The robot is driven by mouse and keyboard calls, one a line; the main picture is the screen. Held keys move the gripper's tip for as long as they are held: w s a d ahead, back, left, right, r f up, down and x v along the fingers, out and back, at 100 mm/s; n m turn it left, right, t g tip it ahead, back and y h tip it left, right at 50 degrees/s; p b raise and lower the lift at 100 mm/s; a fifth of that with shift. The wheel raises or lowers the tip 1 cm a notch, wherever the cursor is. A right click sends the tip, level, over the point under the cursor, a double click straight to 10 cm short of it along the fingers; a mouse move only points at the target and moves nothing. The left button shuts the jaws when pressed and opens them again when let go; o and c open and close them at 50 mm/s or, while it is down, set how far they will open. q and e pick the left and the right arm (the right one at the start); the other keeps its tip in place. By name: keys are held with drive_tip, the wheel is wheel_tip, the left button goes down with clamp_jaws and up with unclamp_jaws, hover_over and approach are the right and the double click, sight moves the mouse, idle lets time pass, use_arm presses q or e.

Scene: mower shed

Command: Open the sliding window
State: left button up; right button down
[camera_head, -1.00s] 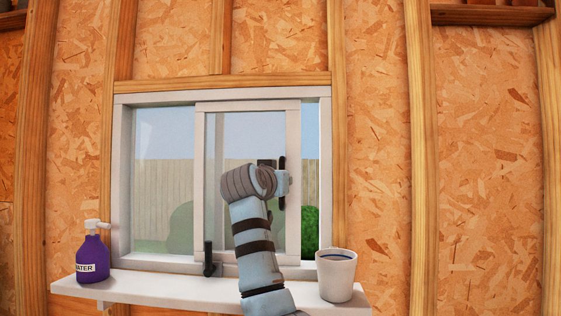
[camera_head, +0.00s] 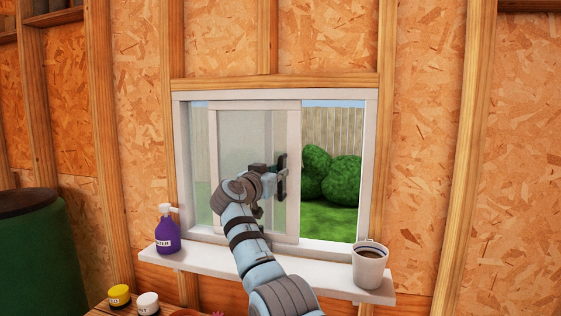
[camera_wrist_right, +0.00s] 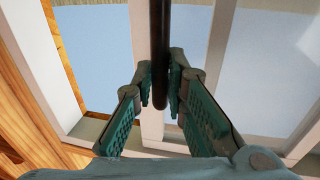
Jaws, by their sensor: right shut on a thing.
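The sliding window's white-framed sash (camera_head: 213,150) stands to the left in its outer frame (camera_head: 369,150). A wide gap on the right shows the garden directly. A dark vertical bar handle (camera_head: 281,162) is on the sash's right stile. My right gripper (camera_head: 275,181) is at this handle, its fingers partly hidden by my wrist in the head view. In the right wrist view, the right gripper (camera_wrist_right: 161,85) has its two fingers closed around the dark handle bar (camera_wrist_right: 160,35), one on each side. My left gripper is not in view.
A white sill shelf (camera_head: 205,259) runs below the window. A purple bottle (camera_head: 167,236) stands on its left and a white mug (camera_head: 370,268) with dark contents on its right. A green barrel (camera_head: 40,255) is at far left. Yellow (camera_head: 119,295) and white (camera_head: 148,303) jars sit at the bottom.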

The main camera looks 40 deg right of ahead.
drive_tip(key=shift+w+a+f+p, duration=0.5)
drive_tip(key=shift+w+f+p, duration=0.05)
drive_tip(key=shift+w+f, duration=0.25)
drive_tip(key=c, duration=1.9)
unclamp_jaws()
drive_tip(key=shift+s+d, duration=0.1)
drive_tip(key=o, duration=0.3)
drive_tip(key=shift+d, duration=0.3)
drive_tip(key=v, duration=1.1)
drive_tip(key=shift+w, duration=0.25)
